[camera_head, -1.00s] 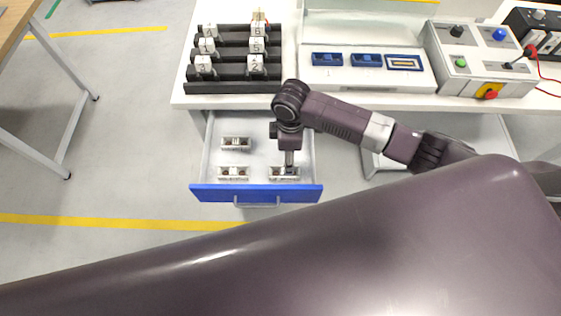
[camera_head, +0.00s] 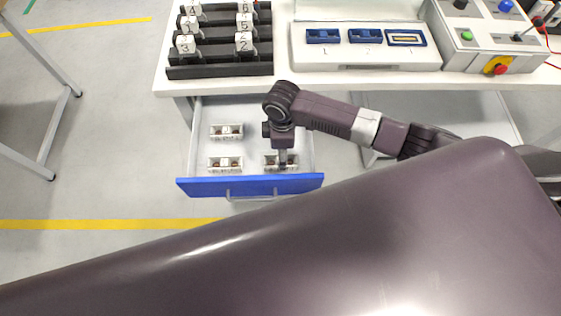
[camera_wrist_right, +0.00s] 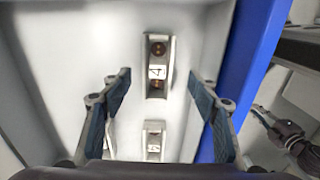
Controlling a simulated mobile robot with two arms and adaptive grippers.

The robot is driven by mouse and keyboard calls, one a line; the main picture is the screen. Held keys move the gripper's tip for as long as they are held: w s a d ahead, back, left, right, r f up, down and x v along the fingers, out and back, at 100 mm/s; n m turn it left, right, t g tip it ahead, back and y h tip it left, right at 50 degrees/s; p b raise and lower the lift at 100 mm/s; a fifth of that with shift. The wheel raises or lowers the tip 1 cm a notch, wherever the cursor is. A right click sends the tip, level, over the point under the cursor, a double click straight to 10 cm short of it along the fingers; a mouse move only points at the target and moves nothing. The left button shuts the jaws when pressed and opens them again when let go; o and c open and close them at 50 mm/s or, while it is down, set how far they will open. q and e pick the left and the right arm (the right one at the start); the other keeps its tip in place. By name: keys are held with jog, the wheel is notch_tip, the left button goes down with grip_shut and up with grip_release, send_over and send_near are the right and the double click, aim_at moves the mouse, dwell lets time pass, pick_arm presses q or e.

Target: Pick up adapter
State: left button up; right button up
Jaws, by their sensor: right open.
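Three small light adapters lie in the open drawer: one at the back left (camera_head: 226,131), one at the front left (camera_head: 225,164) and one at the front right (camera_head: 292,162). My right gripper (camera_head: 283,157) points down over the front-right adapter and partly hides it in the head view. In the right wrist view the right gripper (camera_wrist_right: 158,75) is open and empty. One adapter (camera_wrist_right: 157,68) with a white label lies between the fingertips as seen, and another adapter (camera_wrist_right: 153,142) shows lower down. The height of the fingers above them is hard to judge. My left gripper is not in view.
The drawer's blue front (camera_head: 250,186) stands close to the gripper. Above is the white worktop (camera_head: 285,80), with a dark rack (camera_head: 220,70) of numbered blocks, a panel of blue sockets (camera_head: 366,36) and a control box (camera_head: 475,40).

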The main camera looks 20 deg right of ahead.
jog(key=f, duration=0.3)
jog(key=f+p, duration=0.1)
jog(key=shift+w+a+f, duration=0.1)
jog(key=shift+w+f, duration=0.15)
jog(key=shift+f, duration=0.5)
jog(key=c, duration=1.4)
jog(key=shift+o, duration=0.2)
jog(key=shift+r, duration=0.1)
notch_tip(320, 180, up, 20)
